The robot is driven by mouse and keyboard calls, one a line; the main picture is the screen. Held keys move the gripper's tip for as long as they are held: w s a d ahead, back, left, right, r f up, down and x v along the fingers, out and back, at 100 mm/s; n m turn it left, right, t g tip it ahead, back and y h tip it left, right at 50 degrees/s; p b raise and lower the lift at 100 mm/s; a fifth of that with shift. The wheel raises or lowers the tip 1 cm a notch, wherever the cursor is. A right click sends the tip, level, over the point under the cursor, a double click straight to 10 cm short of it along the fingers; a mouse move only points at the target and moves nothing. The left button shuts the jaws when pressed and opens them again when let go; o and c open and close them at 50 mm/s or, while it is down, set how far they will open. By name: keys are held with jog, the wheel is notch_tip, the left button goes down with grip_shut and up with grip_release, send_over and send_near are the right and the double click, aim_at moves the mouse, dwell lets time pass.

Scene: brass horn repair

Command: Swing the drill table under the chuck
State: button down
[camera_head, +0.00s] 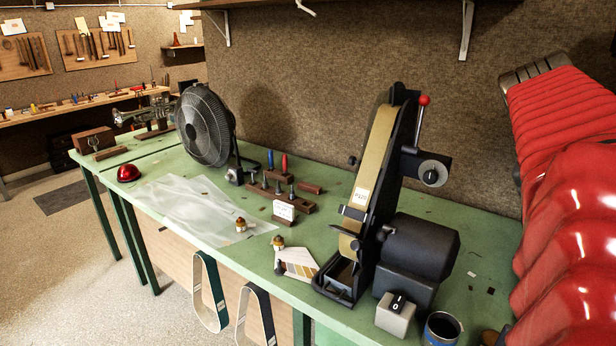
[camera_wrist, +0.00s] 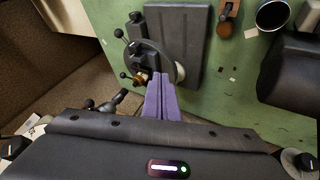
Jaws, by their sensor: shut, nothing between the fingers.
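In the wrist view, a dark machine stands on the green bench, seen from above. It has a flat dark rectangular base plate (camera_wrist: 191,48). A round disc, seemingly the drill table (camera_wrist: 179,72), shows its pale edge beside my purple fingers and overlaps the near part of the base plate. Black ball-ended levers (camera_wrist: 119,33) stick out to its left. A small brass-coloured part lies near the disc's middle. The chuck cannot be made out. My gripper (camera_wrist: 163,78) is shut and empty, its tips over or against the disc; contact cannot be told. The head view shows neither drill nor gripper.
A belt sander (camera_head: 381,190) stands on the green bench, with a dark cup (camera_head: 441,330) near the front edge. A black fan (camera_head: 204,125), a tool rack (camera_head: 285,198) and a red dome (camera_head: 128,173) stand further left. Sanding belts (camera_head: 209,290) hang from the front edge.

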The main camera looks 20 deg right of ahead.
jog(key=s+d+f, duration=0.6)
jog(key=d+f, duration=0.1)
jog(key=shift+f, duration=0.3)
